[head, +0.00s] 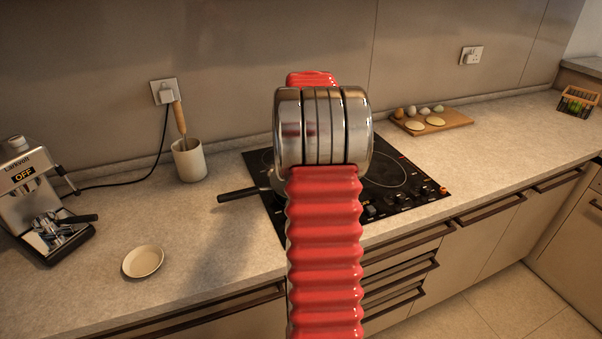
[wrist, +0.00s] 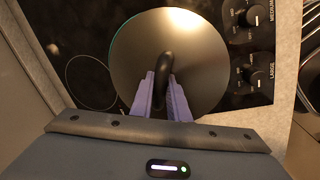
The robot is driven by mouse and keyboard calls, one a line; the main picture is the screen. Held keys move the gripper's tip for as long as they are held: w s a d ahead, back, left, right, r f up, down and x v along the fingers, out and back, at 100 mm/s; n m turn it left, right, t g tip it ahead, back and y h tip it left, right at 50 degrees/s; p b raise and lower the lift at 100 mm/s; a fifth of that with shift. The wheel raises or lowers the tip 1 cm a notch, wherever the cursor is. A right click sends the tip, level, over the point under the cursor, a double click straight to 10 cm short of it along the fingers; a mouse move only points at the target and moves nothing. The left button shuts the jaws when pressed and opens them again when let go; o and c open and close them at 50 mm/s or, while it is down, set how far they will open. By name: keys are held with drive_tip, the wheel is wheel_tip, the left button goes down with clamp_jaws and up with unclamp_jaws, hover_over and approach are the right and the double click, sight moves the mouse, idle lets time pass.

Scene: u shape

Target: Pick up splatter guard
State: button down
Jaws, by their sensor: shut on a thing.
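The splatter guard (wrist: 200,60) shows in the wrist view as a round, dull metal disc with a thin teal edge on its left side. A black, curved handle (wrist: 165,62) stands at its middle. My gripper (wrist: 165,80) has its two purple fingers closed around this handle, one on each side. The disc is over the black stove; I cannot tell if it rests on something or hangs clear. In the head view my red arm hides the gripper and most of the guard. A dark pan-like handle (head: 238,195) sticks out left of the arm.
The black stove (head: 425,195) is set in the counter, with knobs along its front. Left are a utensil crock (head: 189,160), a small plate (head: 143,261) and a coffee machine (head: 36,200). Behind right is a wooden board (head: 447,122) with food. The counter right of the stove is clear.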

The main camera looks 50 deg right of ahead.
wheel_tip(320, 180, up, 9)
drive_tip(key=shift+r, duration=0.1)
idle(0.3)
drive_tip(key=shift+s+d, duration=0.1)
idle(0.5)
